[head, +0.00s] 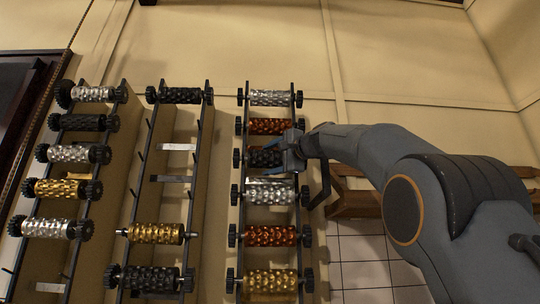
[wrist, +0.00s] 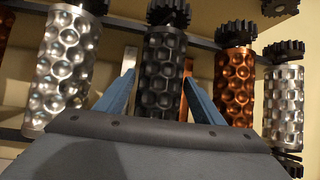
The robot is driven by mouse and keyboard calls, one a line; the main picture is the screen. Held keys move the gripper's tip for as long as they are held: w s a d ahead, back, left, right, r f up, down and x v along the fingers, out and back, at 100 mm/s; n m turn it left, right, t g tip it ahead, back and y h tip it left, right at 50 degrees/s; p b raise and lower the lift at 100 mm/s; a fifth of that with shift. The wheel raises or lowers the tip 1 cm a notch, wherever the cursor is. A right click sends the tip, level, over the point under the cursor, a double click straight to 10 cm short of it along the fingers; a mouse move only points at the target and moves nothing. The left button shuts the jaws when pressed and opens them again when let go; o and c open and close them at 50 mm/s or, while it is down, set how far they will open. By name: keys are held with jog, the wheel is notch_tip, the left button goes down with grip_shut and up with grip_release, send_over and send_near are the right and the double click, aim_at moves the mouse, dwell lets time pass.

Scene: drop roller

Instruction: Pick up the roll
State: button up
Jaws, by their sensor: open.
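A black dimpled roll (head: 264,158) sits in the right-hand rack, third from the top, with a black gear at its left end. It fills the middle of the wrist view (wrist: 160,78). My gripper (head: 283,155) is at this roll from the right and hides its right part in the head view. In the wrist view my gripper (wrist: 159,82) is open, with one blue finger on each side of the black roll. I cannot tell whether the fingers touch it. The lower part of the roll is hidden by the gripper body.
In the right rack, a copper roll (head: 268,126) is just above and a silver roll (head: 270,192) just below; both flank the fingers closely. The middle rack has gold (head: 156,233) and black rolls with empty slots between. The left rack (head: 72,154) holds several rolls.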

grip_shut()
jog(key=shift+s+r, duration=0.1)
jog(key=shift+r, duration=0.05)
dwell(0.4)
jog(key=shift+s+r, duration=0.15)
jog(key=shift+r, duration=0.1)
jog(key=s+r+b, duration=0.1)
jog(key=s+r, duration=0.2)
jog(key=s, duration=0.4)
jog(key=s+r+b, duration=0.1)
jog(key=s+r, duration=0.3)
jog(key=s, duration=0.2)
jog(key=shift+s+r+b, duration=0.25)
jog(key=shift+s+b, duration=0.1)
jog(key=shift+b, duration=0.05)
